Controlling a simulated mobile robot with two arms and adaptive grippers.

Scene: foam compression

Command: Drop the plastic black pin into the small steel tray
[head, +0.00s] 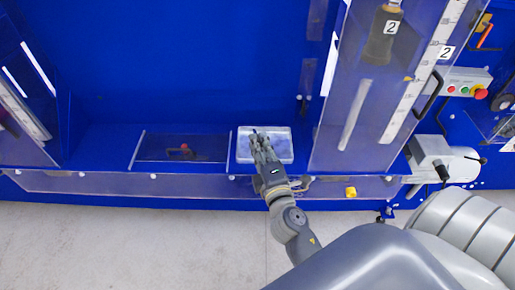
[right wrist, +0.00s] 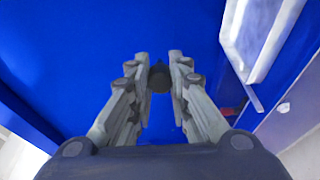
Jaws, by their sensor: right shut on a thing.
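The small steel tray (head: 282,155) is a shallow, pale rectangular tray on the blue bench in the head view. My right gripper (head: 257,139) reaches over its left part from the front. In the right wrist view, the fingers of my right gripper (right wrist: 160,60) are closed on the black pin (right wrist: 159,77), a dark round-looking piece between the fingertips. In the head view a small dark tip of the pin (head: 254,131) shows at the fingertips. The height of the pin above the tray is hard to tell. My left gripper is not in view.
Left of the tray is a clear panel (head: 155,148) with a red knob (head: 185,148). A tall clear guard (head: 350,100) stands close on the right. A yellow piece (head: 351,192) is on the front edge. A pale, shiny-edged thing (right wrist: 255,35) shows in the wrist view.

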